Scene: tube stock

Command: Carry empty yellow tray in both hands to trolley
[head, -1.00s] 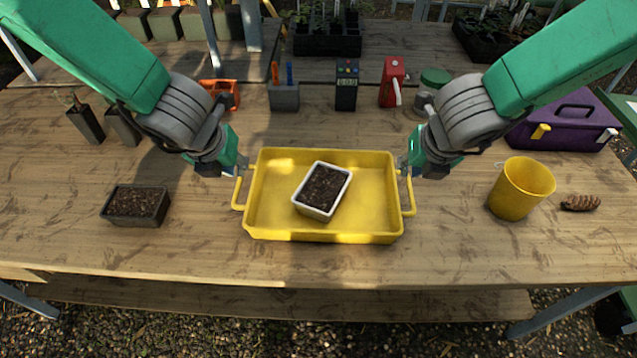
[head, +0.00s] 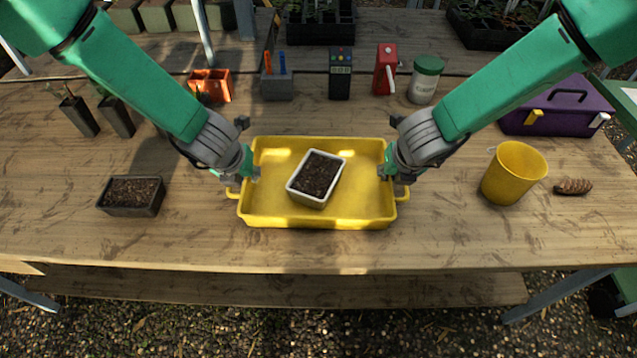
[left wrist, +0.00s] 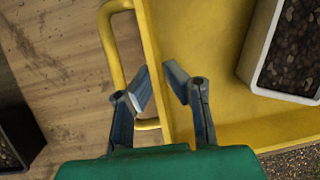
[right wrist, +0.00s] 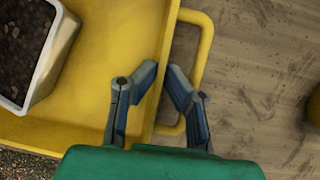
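The yellow tray (head: 320,222) sits on the wooden bench with a handle at each short end. It is not empty: a white pot of dark soil (head: 318,176) stands in it. My left gripper (head: 252,174) is at the tray's left end. In the left wrist view its fingers (left wrist: 160,82) are apart, one on each side of the end wall, beside the handle. My right gripper (head: 388,172) is at the right end. In the right wrist view its fingers (right wrist: 163,82) are likewise apart around the wall.
A yellow bucket (head: 514,173), a pinecone-like object (head: 573,187) and a purple toolbox (head: 555,120) are at the right. A dark soil pot (head: 132,196) is at the left. A green-lidded jar (head: 426,80) and other items stand behind. The front strip of bench is clear.

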